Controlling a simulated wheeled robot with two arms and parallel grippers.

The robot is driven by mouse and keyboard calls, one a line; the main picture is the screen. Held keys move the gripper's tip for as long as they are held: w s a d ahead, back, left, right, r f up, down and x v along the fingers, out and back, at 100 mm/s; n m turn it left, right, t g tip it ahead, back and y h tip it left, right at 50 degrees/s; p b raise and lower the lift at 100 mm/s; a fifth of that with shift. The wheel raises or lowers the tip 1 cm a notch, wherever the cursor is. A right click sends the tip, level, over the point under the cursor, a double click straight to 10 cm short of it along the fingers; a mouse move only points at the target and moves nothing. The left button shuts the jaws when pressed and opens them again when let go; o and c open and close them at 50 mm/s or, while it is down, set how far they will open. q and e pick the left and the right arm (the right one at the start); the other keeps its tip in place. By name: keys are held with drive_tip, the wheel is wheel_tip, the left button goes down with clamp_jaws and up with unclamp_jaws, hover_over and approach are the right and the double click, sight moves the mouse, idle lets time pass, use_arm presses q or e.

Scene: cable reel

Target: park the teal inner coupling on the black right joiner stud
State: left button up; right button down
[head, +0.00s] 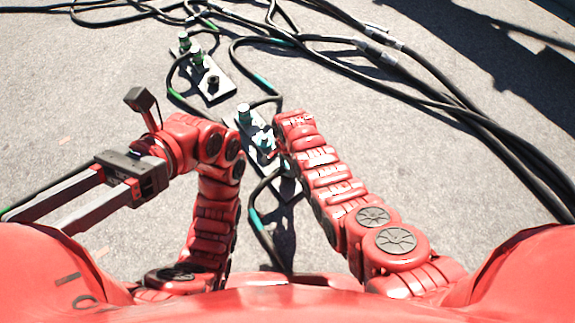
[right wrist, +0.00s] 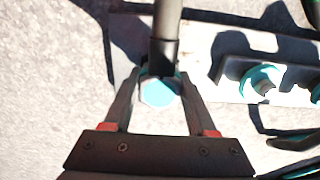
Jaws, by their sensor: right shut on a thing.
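The teal inner coupling (right wrist: 160,92) sits between the fingers of my right gripper (right wrist: 158,84) in the right wrist view, with a black cable end rising from it. My right gripper is shut on it over one end of the near joiner plate (head: 288,187). The plate also shows in the right wrist view (right wrist: 200,62). The black right joiner stud cannot be made out; the gripper and coupling cover that end. I cannot tell whether the coupling touches a stud. My left gripper (head: 36,225) is open and empty at the left, away from the plates.
Another teal-ringed coupling (right wrist: 262,82) stands on the same plate. A second plate (head: 217,92) with green-ringed fittings and a black stud (head: 212,82) lies farther back. Black cables (head: 440,95) cross the ground at the back and right. Bare ground lies at left.

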drive_tip(key=shift+f, duration=0.2)
drive_tip(key=shift+c, duration=0.6)
unclamp_jaws()
